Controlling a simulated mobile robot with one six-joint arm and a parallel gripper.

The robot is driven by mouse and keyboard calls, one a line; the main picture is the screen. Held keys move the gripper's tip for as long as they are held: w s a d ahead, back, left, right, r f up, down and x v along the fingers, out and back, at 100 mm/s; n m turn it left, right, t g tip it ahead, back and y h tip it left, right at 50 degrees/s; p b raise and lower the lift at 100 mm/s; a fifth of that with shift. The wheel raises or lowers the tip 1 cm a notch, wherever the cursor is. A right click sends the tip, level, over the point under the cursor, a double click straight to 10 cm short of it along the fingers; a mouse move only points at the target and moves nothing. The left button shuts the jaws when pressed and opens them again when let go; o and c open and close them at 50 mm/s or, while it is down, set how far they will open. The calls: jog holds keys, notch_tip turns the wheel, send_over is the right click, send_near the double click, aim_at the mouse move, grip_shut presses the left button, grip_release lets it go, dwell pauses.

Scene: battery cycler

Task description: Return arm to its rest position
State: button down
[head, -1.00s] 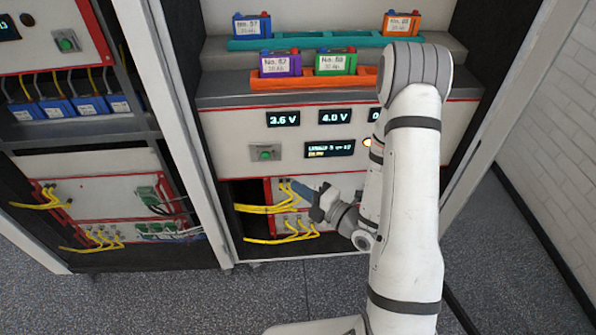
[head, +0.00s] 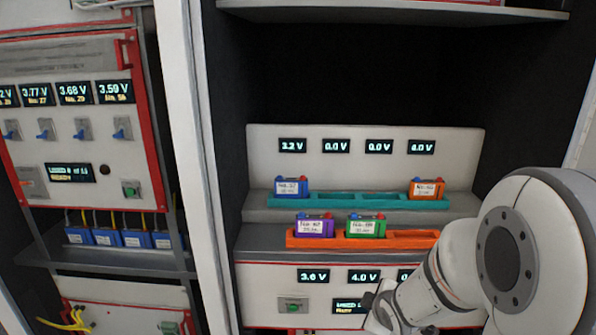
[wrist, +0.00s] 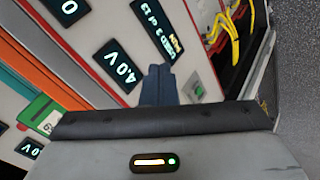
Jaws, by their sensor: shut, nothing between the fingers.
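My arm (head: 525,240) enters the head view at the lower right, with a large white joint close to the camera. My gripper (head: 370,300) is a small dark shape at the bottom, in front of the cycler's lower panel beside the status display. In the wrist view the dark blue fingers of my gripper (wrist: 158,85) are together and empty, with the panel behind them. Whether they touch the panel I cannot tell.
An orange tray (head: 340,242) holds a purple battery (head: 315,228) and a green one (head: 366,228). The teal tray (head: 355,198) behind holds a blue battery (head: 290,188) and an orange one (head: 427,190). Another cabinet (head: 85,130) stands left.

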jog(key=s+a+r+m+g+p, duration=0.2)
jog(key=s+r+m+g+p, duration=0.2)
jog(key=s+r+m, duration=0.8)
jog(key=s+r+g, duration=0.2)
jog(key=s, duration=0.4)
jog(key=shift+s+a+r+m, duration=0.2)
jog(key=shift+s+r+m, duration=0.2)
jog(key=c, duration=2.2)
grip_release()
